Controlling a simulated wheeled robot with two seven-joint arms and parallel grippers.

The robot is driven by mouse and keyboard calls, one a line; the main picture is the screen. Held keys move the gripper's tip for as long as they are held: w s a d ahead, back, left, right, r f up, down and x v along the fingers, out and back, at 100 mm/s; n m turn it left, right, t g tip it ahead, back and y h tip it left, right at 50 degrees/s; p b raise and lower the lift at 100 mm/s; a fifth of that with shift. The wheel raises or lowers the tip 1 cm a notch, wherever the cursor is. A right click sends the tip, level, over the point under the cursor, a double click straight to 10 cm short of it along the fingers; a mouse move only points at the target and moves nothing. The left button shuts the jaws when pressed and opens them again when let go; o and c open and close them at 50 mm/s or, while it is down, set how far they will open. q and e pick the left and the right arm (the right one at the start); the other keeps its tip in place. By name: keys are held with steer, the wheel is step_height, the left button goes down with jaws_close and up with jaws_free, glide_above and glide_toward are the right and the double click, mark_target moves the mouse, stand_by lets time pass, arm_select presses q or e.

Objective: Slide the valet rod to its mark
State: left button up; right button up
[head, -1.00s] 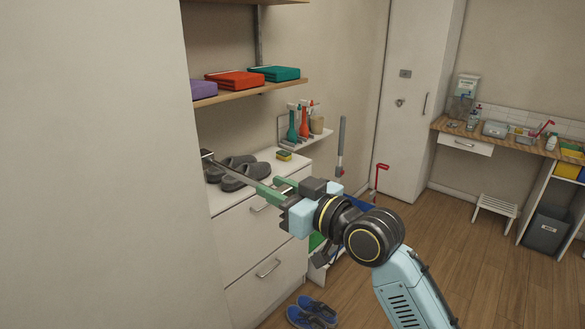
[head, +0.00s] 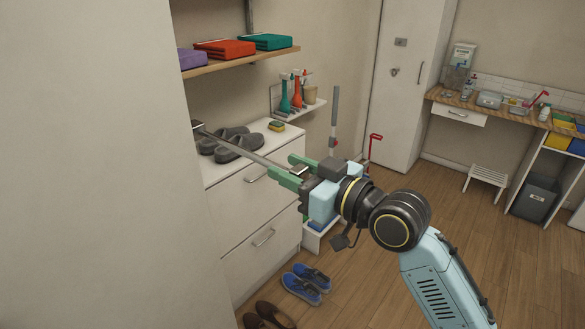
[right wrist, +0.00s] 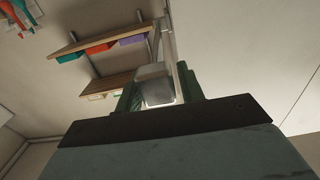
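The valet rod (head: 240,148) is a thin grey metal bar. It runs from a dark mount at the edge of the tall pale panel on the left, out over the drawer unit. My right gripper (head: 297,172) has its green fingers on both sides of the rod's outer end and is shut on it. In the right wrist view the rod's pale block-like end (right wrist: 155,88) sits between the green fingers. I cannot make out a mark on the rod. My left gripper is not in view.
The tall pale panel (head: 100,170) fills the left. Grey slippers (head: 238,146) and a sponge lie on the white drawer unit (head: 262,200) below the rod. Folded cloths rest on a shelf above. Blue shoes (head: 306,281) stand on the floor. Open floor lies to the right.

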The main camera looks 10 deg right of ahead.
steer(key=b+v, duration=0.3)
steer(key=v, duration=1)
steer(key=shift+s+d, duration=0.15)
